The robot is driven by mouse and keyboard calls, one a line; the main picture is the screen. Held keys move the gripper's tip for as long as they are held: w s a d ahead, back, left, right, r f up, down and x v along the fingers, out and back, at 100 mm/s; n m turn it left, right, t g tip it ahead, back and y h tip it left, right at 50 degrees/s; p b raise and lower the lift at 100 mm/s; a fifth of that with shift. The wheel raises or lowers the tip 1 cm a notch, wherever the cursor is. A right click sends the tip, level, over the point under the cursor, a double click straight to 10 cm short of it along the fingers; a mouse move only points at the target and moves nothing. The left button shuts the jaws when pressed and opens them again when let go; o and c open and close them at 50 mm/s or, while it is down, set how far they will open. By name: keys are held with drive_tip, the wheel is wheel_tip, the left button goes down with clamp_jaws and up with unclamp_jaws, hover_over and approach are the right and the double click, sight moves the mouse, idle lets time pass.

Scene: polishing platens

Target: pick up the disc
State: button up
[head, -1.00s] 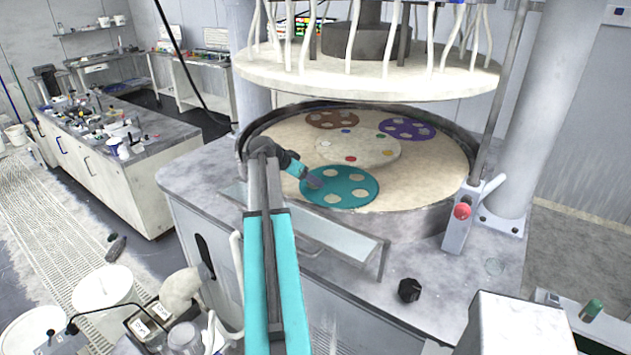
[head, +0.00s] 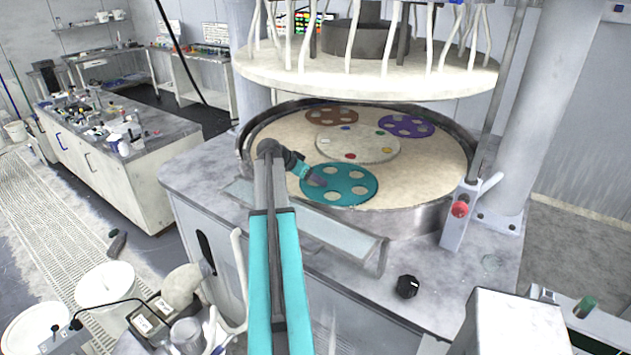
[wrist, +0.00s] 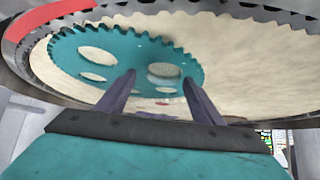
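A teal toothed carrier plate (head: 340,171) with several round holes lies at the front of the cream platen (head: 430,165). The teal plate fills the left and middle of the wrist view (wrist: 122,60). In one of its holes, a pale greyish round disc (wrist: 164,71) shows between my fingers; the other holes look cream. I cannot tell the disc apart in the head view. My gripper (wrist: 159,76) is open and empty, its two purple-grey fingers apart. In the head view my gripper (head: 317,181) is over the left part of the teal plate; contact cannot be told.
A brown carrier (head: 332,116) and a purple carrier (head: 407,126) lie farther back. A raised metal rim (head: 420,222) surrounds the platen. A cream upper plate (head: 370,80) with hanging tubes is above. A lever with a red button (head: 460,209) stands at the right.

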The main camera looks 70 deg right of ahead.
drive_tip(key=shift+f, duration=0.4)
drive_tip(key=c, duration=0.9)
drive_tip(key=shift+c, duration=0.2)
drive_tip(key=shift+r, duration=0.15)
drive_tip(key=shift+d+r+b, duration=0.15)
drive_tip(key=shift+r+b, duration=0.2)
drive_tip(key=shift+b, duration=0.15)
drive_tip(key=shift+w+r+b, duration=0.1)
drive_tip(key=shift+r+b, duration=0.7)
drive_tip(key=shift+r, duration=0.55)
drive_tip(key=s+a+b, duration=0.1)
drive_tip(key=s+b, duration=0.1)
drive_tip(key=s, duration=0.3)
drive_tip(key=s+a+b, duration=0.2)
drive_tip(key=s, duration=0.3)
drive_tip(key=s+a+b, duration=0.1)
drive_tip(key=s+b, duration=0.1)
drive_tip(key=s, duration=0.4)
drive_tip(key=shift+a, duration=0.15)
drive_tip(key=shift+s+a+r+b, duration=0.15)
drive_tip(key=shift+s+b, duration=0.25)
drive_tip(key=shift+s, duration=0.35)
